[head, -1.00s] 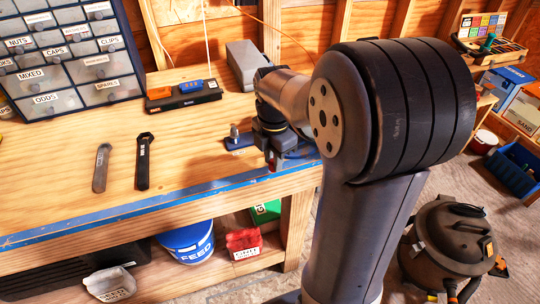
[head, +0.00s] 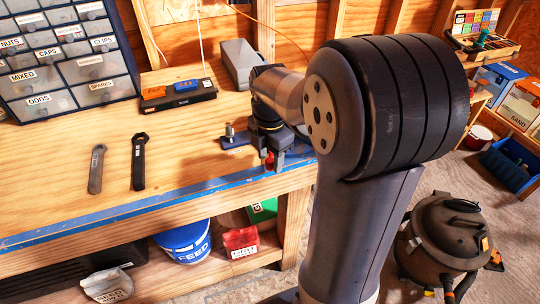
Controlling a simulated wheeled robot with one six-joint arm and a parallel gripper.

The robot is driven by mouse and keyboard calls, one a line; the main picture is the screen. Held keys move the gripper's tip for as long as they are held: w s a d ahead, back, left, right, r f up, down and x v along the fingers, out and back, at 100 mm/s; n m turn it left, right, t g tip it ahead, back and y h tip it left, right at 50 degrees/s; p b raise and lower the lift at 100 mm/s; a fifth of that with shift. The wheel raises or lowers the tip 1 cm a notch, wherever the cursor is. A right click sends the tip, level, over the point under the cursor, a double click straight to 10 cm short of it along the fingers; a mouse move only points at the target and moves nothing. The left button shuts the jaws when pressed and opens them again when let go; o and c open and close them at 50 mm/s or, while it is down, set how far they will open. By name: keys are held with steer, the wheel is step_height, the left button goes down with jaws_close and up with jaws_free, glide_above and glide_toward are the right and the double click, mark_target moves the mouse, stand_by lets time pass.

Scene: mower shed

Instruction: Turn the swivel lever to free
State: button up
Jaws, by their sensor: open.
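My gripper (head: 274,160) is at the front right of the workbench, over its blue front edge, with its fingers pointing down. It is open, and a small red piece (head: 268,158) shows at its fingers. This may be the lever's grip; I cannot tell whether the fingers touch it. A blue base plate (head: 236,142) with an upright metal post (head: 230,131) sits on the bench just left of the gripper. My wrist and gripper hide the rest of this fixture, so the lever's position and any marking cannot be read.
A black tray with orange and blue items (head: 178,95) and a grey box (head: 238,62) stand behind. A drawer cabinet (head: 65,55) is at back left. A shop vacuum (head: 445,235) stands on the floor at right.

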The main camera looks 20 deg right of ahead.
mark_target(270, 160)
step_height(270, 160, up, 11)
stand_by(0.5)
steer(key=shift+f, duration=0.2)
step_height(270, 160, down, 11)
steer(key=shift+r, duration=0.1)
steer(key=shift+a+r, duration=0.1)
stand_by(0.4)
stand_by(0.4)
